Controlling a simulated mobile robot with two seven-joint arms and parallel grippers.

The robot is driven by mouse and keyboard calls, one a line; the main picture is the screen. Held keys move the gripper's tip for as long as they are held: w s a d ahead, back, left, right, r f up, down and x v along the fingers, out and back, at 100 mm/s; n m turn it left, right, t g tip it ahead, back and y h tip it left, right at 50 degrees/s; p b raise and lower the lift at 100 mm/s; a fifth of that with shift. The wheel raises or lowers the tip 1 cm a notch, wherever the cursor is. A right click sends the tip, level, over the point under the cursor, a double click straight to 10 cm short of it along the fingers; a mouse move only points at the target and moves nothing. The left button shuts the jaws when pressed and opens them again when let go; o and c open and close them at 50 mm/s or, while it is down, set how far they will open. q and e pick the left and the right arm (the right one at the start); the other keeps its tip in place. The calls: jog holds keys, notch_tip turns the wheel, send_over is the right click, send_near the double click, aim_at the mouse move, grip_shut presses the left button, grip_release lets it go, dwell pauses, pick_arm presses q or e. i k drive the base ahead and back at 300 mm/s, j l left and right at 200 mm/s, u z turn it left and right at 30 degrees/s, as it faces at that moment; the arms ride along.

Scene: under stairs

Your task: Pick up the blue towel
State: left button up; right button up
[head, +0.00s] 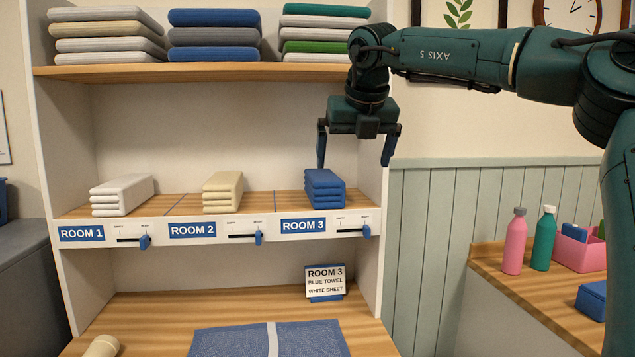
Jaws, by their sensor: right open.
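The blue towel (323,188) is folded in a stack of layers on the middle shelf, above the ROOM 3 label. My right gripper (353,162) is open and empty, pointing down, with its blue fingers spread. It is above and slightly to the right of the blue towel in the picture, apart from it. A white folded towel (122,194) lies above the ROOM 1 label and a cream one (222,191) above the ROOM 2 label. My left gripper is not in view.
The top shelf (200,72) holds stacks of folded linens above the towels. A ROOM 3 card (325,281) reads blue towel, white sheet. A blue mat (268,340) lies on the lower counter. Bottles (515,242) and a pink bin (578,250) stand on the right counter.

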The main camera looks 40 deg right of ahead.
aim_at(324, 189)
jog(key=i+l, duration=0.65)
jog(key=i, duration=0.1)
